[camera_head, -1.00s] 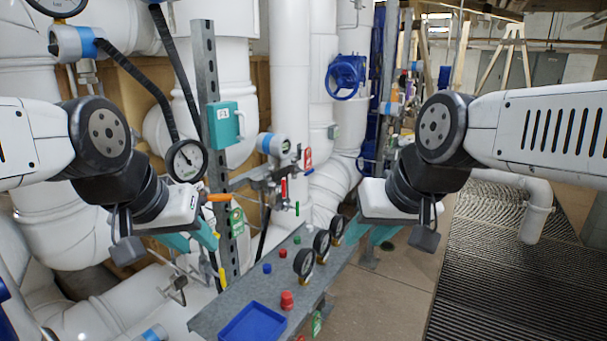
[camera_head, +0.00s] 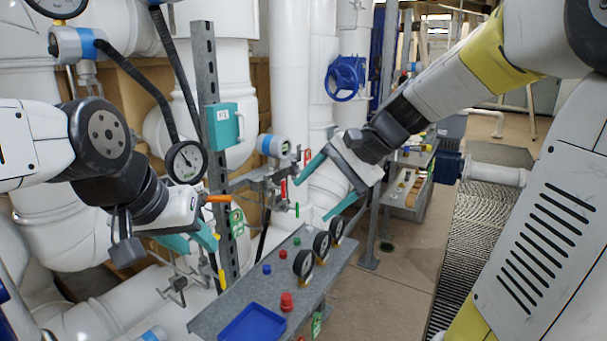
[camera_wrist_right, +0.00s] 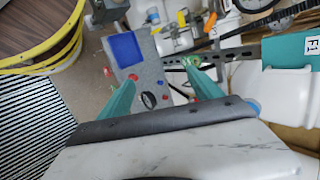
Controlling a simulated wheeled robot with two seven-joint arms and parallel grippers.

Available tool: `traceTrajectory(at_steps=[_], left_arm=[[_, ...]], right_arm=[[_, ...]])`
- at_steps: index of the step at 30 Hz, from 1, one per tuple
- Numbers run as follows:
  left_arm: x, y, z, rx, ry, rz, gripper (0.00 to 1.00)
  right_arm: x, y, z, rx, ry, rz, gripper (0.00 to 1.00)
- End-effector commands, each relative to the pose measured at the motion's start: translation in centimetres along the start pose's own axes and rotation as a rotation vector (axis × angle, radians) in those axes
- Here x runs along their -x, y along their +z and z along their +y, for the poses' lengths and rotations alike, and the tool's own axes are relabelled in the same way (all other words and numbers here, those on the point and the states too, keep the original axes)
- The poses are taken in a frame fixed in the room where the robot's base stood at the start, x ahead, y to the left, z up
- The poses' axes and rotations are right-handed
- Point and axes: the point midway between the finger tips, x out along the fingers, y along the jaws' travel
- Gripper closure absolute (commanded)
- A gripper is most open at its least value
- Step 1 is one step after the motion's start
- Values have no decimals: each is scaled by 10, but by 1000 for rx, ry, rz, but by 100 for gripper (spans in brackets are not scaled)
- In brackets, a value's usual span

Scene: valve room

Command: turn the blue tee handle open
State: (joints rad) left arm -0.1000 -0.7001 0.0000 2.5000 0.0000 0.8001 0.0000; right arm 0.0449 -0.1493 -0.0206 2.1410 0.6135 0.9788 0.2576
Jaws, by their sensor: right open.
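My right gripper (camera_head: 318,189) is open and empty in the head view. Its teal fingers point left towards the small valve fittings behind the grey shelf. In the right wrist view its fingers (camera_wrist_right: 160,76) are spread above the shelf. A small blue piece (camera_head: 267,268) sits on the shelf, near small red (camera_head: 283,254) and green (camera_head: 297,240) pieces; I cannot tell whether it is the blue tee handle. My left gripper (camera_head: 202,238) is at the left, below an orange handle (camera_head: 218,198); its jaw opening is unclear.
The grey shelf (camera_head: 225,313) carries a blue tray (camera_head: 254,322), a red knob (camera_head: 287,301) and black gauges (camera_head: 304,263). A metal strut (camera_head: 204,60) stands behind the left gripper. A blue handwheel (camera_head: 345,78) is on the back pipes.

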Motion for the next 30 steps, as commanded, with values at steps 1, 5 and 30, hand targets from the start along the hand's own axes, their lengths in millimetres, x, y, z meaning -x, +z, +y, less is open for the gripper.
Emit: traceTrajectory(at_steps=[1,5,30], left_arm=[[0,0,0,0,0,0,64],[0,0,0,0,0,0,64],[0,0,0,0,0,0,64]], right_arm=[[-11,-18,-12,-103,-36,-44,25],[-33,-64,-43,-370,-154,-155,25],[-125,-327,-64,-1334,-749,-605,25]])
